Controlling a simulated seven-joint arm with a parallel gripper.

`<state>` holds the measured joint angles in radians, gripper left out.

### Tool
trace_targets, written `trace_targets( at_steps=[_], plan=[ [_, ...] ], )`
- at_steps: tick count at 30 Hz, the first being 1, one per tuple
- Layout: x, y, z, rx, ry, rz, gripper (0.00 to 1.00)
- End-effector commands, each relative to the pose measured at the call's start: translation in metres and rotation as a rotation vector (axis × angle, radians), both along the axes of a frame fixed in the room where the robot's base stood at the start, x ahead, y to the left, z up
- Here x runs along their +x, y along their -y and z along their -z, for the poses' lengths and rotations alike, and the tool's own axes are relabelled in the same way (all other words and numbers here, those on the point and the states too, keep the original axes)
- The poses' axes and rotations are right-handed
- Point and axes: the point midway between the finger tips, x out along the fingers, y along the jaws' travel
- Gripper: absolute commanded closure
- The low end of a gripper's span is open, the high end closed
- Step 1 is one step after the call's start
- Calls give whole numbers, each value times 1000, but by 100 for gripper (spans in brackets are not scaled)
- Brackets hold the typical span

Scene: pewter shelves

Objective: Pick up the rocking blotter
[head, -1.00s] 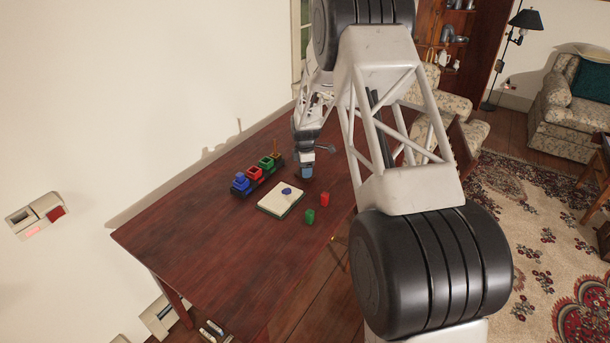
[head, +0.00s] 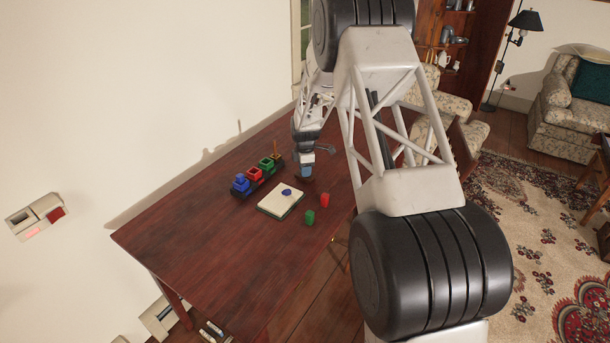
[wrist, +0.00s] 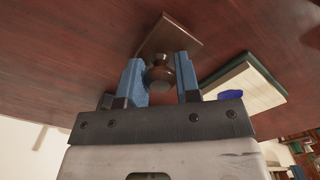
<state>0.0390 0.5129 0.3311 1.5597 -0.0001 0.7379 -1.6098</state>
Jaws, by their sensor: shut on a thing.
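The rocking blotter (wrist: 172,36) shows in the wrist view as a brown block with a dark round knob, just beyond my fingertips. My gripper (wrist: 161,78) is shut on the knob, with one blue finger on each side. In the head view my gripper (head: 306,172) is over the far part of the table, and a small dark edge of the blotter (head: 303,179) shows beneath it. The rest is hidden by the fingers. I cannot tell how much gap lies between the blotter and the tabletop.
A notepad (head: 270,204) with a blue item (head: 286,192) on it lies nearby on the table (head: 190,250). A toy train (head: 254,175) stands left of my gripper. The table's near part is clear.

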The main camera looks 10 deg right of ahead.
Motion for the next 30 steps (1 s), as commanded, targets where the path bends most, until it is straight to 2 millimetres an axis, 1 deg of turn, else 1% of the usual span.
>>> trace_targets(
  at_steps=[6, 11, 17, 24, 30],
  plan=[
    [0, 0, -3, 0, 1, 0, 95],
    [1, 0, -14, 0, 2, 0, 95],
    [1, 0, -40, 0, 3, 0, 95],
    [0, 0, -76, 0, 2, 0, 95],
    [0, 0, -95, 0, 1, 0, 95]
  ],
)
